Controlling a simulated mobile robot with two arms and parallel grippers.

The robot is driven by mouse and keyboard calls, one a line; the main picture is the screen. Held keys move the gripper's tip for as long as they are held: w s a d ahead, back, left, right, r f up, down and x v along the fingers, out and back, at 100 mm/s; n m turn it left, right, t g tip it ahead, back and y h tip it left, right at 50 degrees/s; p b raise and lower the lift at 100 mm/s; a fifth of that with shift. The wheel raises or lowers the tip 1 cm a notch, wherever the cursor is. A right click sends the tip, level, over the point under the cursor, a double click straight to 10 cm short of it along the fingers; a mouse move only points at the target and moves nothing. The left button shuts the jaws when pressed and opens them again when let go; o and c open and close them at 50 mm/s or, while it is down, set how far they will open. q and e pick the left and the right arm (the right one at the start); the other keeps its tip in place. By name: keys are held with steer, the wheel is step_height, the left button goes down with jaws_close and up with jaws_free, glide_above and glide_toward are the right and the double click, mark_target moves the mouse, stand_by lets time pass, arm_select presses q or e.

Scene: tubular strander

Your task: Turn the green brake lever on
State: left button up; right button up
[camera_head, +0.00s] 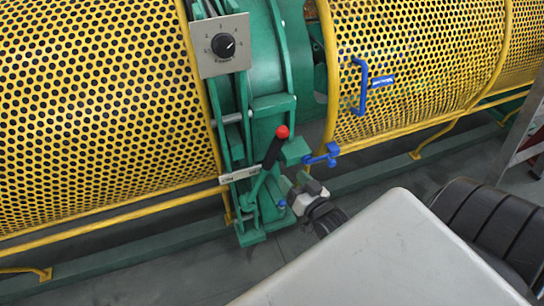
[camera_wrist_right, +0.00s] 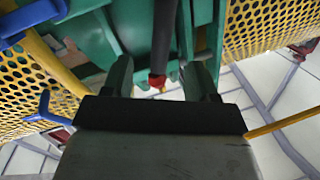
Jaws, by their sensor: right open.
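The brake lever (camera_head: 273,153) has a black grip with a red knob on top and a green lower part. It stands tilted on the green machine frame, beside a small white label plate (camera_head: 240,174). My right gripper (camera_head: 296,186) is open, just below and right of the lever in the head view. In the right wrist view, the black grip (camera_wrist_right: 165,35) and red knob (camera_wrist_right: 157,80) appear between the two open fingers of my right gripper (camera_wrist_right: 160,80). I cannot tell how far the knob is from the fingers, and no contact shows. My left gripper is not in view.
Yellow perforated guards (camera_head: 95,100) flank the green frame (camera_head: 262,75). A grey dial panel (camera_head: 220,45) sits above the lever. A blue handle (camera_head: 362,85) and blue latch (camera_head: 322,155) are on the right guard. Grey floor (camera_head: 190,275) lies in front.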

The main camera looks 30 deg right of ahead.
mark_target(276, 156)
steer(key=w, duration=0.7)
steer(key=w+r, duration=0.1)
steer(key=w, duration=0.3)
steer(key=shift+d+r, duration=0.1)
steer(key=shift+d, duration=0.1)
steer(key=shift+c, duration=0.4)
jaws_close()
